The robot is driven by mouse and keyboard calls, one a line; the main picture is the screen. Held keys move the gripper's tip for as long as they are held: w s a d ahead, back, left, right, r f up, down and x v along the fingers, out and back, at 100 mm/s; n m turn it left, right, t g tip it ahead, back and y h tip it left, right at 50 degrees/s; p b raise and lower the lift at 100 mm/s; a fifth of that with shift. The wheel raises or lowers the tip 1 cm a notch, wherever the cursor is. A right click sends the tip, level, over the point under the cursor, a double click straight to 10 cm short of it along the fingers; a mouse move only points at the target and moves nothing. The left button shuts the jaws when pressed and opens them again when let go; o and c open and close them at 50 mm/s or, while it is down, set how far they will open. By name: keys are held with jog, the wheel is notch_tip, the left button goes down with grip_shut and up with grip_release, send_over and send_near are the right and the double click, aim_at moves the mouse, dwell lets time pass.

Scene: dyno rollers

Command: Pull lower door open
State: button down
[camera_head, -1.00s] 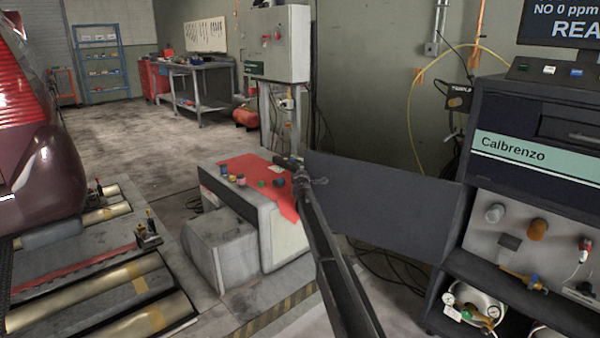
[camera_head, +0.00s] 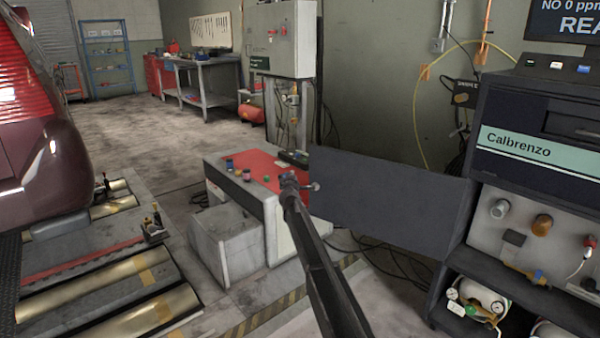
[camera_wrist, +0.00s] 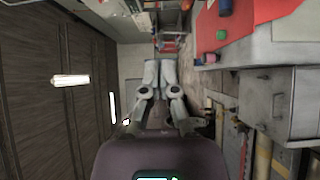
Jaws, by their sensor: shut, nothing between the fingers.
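The lower door (camera_head: 390,200) is a dark grey flat panel on the left side of the Calbrenzo cabinet (camera_head: 515,150). It stands swung wide open, out to the left, with a small pale knob (camera_head: 315,187) at its free edge. My gripper (camera_head: 290,178) is just left of that knob, at the end of my dark arm; its fingers are hard to make out there. I cannot tell whether it touches the door. In the wrist view my gripper (camera_wrist: 159,66) shows two grey fingers close together with nothing held. The door is not visible in the wrist view.
A grey bench with a red mat (camera_head: 250,165) and several small pots stands left of the door; the mat also shows in the wrist view (camera_wrist: 265,20). Small gas bottles (camera_head: 478,300) sit in the cabinet's open lower shelf. Rollers (camera_head: 130,310) and a maroon car (camera_head: 35,150) are left.

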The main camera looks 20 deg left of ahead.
jog(key=shift+s+a, duration=0.15)
jog(key=shift+s, duration=0.5)
jog(key=shift+s+a, duration=0.15)
jog(key=shift+s, duration=0.5)
jog(key=shift+d, duration=0.1)
jog(key=s+d+f+m+g+h, duration=0.25)
jog(key=d+m+h, duration=0.2)
jog(key=d, duration=1.05)
jog(key=s+d+f+m+g+h, duration=0.25)
jog(key=s+d+f+m, duration=0.2)
jog(key=d, duration=1.05)
jog(key=s+d+f+m+g+h, duration=0.15)
jog(key=s+d+m+h, duration=0.35)
jog(key=d, duration=1.1)
jog(key=s+d+f+m+g+y, duration=0.1)
jog(key=s+d+f+m+g, duration=0.2)
jog(key=s+d, duration=0.4)
jog(key=s+d+f+m+g+y, duration=0.1)
jog(key=s+d+f+m+g, duration=0.2)
jog(key=s+d, duration=0.35)
jog(key=s+d+f+m+g+y+p, duration=0.1)
jog(key=s+d+g+y, duration=0.1)
jog(key=s, duration=0.8)
jog(key=s+d+f+m+g+y, duration=0.1)
jog(key=s+d+f+g+y, duration=0.1)
jog(key=s, duration=0.7)
notch_tip(320, 180, up, 38)
jog(key=p, duration=3.7)
jog(key=shift+f+p, duration=0.15)
jog(key=shift+p, duration=0.2)
